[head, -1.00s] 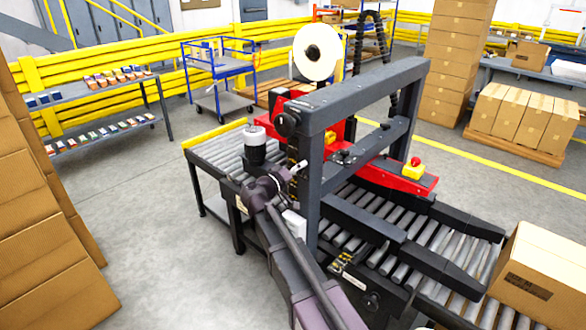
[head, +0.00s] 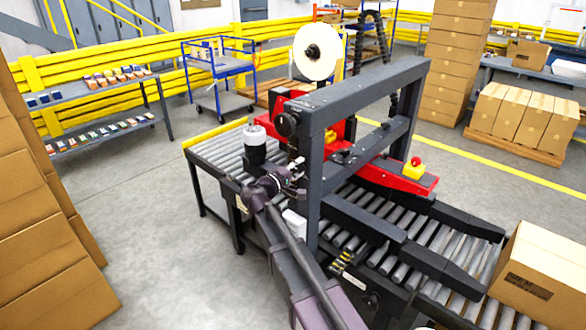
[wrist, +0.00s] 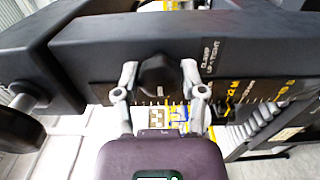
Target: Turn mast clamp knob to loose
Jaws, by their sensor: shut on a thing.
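The mast clamp knob (wrist: 157,75) is a dark, rounded knob on the face of the dark mast (wrist: 95,48) in the wrist view. My gripper (wrist: 159,80) has one grey finger on each side of it and is shut on it. Lettering including "CLAMP" (wrist: 208,52) is printed right of the knob and appears turned over; I cannot read the knob's setting. In the head view my gripper (head: 299,178) is at the near upright of the machine frame (head: 310,195); the clamp knob cannot be made out there.
A large black handwheel (wrist: 18,128) on a shaft stands left of my gripper in the wrist view. The roller conveyor (head: 215,150) lies behind the arm. Open floor (head: 150,220) is at the left.

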